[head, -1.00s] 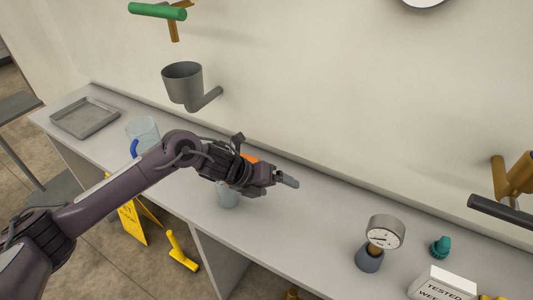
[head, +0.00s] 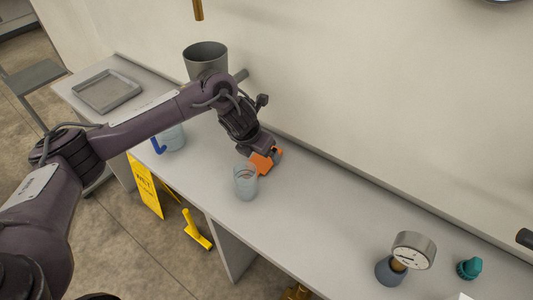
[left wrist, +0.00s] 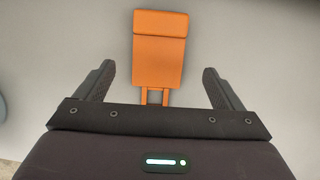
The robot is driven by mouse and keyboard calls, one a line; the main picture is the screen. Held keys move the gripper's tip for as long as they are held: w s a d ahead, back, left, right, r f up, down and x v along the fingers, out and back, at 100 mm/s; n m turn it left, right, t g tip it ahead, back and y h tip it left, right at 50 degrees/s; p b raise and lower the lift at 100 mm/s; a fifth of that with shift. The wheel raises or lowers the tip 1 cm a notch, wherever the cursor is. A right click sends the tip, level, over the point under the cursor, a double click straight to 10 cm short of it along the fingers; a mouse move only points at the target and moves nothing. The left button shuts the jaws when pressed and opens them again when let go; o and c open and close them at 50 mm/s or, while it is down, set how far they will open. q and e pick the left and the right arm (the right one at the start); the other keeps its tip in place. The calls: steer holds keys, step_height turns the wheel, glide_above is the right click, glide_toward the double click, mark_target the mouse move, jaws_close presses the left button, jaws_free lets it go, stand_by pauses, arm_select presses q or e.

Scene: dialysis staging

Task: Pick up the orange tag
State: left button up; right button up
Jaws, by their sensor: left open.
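The orange tag (head: 262,163) lies on the grey counter, just behind a clear cup. In the left wrist view the orange tag (left wrist: 159,50) is a flat rectangle with a folded band at its far end and two thin prongs at its near end. My left gripper (head: 270,155) is over the counter at the tag, pointing down. In the left wrist view the left gripper (left wrist: 159,78) is open, with one finger on each side of the tag and a gap to each. Nothing is held. My right gripper is not in view.
The clear cup (head: 246,182) stands close in front of the tag. A blue-handled jug (head: 172,138) and a grey tray (head: 107,91) are to the left. A gauge (head: 408,252) and teal cap (head: 469,268) are to the right. The counter between cup and gauge is clear.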

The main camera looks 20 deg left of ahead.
mark_target(264, 159)
arm_select(q)
steer(key=p+x, duration=0.1)
steer(key=x, duration=0.3)
steer(key=shift+a, duration=0.1)
steer(key=shift+w+f, duration=0.15)
steer(key=shift+f, duration=0.2)
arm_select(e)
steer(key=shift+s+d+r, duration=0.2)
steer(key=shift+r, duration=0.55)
arm_select(q)
steer(key=c, duration=1.1)
steer(key=shift+c, duration=0.2)
steer(key=shift+r, duration=0.15)
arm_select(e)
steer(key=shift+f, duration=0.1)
